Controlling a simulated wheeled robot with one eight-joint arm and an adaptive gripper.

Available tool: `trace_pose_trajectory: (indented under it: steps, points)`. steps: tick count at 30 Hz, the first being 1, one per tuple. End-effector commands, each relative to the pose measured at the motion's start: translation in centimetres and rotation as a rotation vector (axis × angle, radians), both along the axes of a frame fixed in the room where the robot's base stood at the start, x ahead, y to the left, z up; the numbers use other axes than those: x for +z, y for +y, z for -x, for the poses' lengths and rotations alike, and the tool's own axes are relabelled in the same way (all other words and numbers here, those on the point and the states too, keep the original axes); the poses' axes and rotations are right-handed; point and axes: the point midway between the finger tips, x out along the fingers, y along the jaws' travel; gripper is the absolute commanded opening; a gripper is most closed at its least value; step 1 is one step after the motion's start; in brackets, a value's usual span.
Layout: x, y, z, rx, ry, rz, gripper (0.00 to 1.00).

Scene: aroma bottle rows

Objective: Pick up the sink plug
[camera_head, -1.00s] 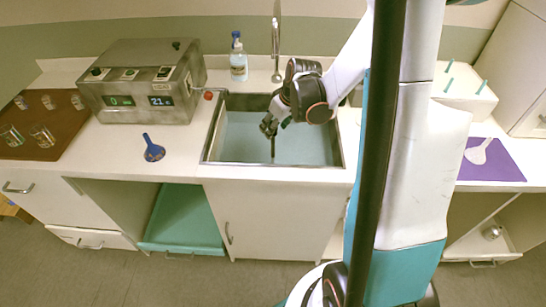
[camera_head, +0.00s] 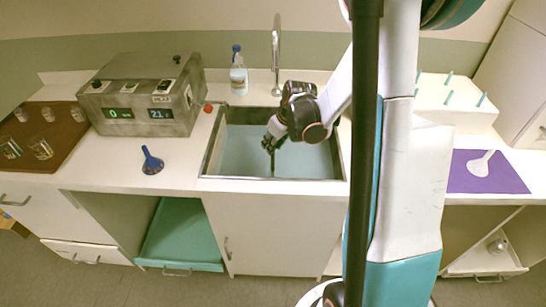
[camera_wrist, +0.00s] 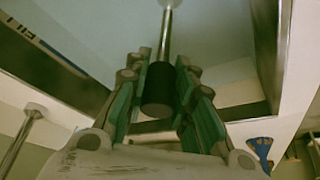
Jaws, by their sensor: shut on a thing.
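The sink plug (camera_wrist: 158,88) has a dark cylindrical grip and a thin metal rod. In the wrist view its grip is between the green-padded fingers of my gripper (camera_wrist: 160,98). My gripper also shows over the sink (camera_head: 269,140) in the head view, shut on the plug. The plug's dark upright shaft (camera_head: 272,162) shows below the fingers, inside the sink. The rod's far end meets a pale disc at the top edge of the wrist view. I cannot tell whether it touches the sink bottom. The sink (camera_head: 211,150) has a metal rim and a pale blue interior.
A faucet (camera_head: 276,55) and a bottle (camera_head: 238,78) stand behind the sink. A metal device (camera_head: 145,95), a blue funnel (camera_head: 151,162) and a brown tray (camera_head: 62,146) with glasses are left. A white funnel (camera_head: 482,164) lies on a purple mat (camera_head: 508,180) at right.

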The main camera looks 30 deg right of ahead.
Motion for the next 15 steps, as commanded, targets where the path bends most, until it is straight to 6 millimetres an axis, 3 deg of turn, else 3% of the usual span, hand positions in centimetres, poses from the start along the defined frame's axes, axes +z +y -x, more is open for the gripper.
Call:
trace_pose_trajectory:
  steps: [8,15]
  points:
    - [2.0,0.0,0.0,0.000,0.000,0.000,0.00]
    - [7.3,0.0,0.0,0.000,0.000,0.000,0.00]
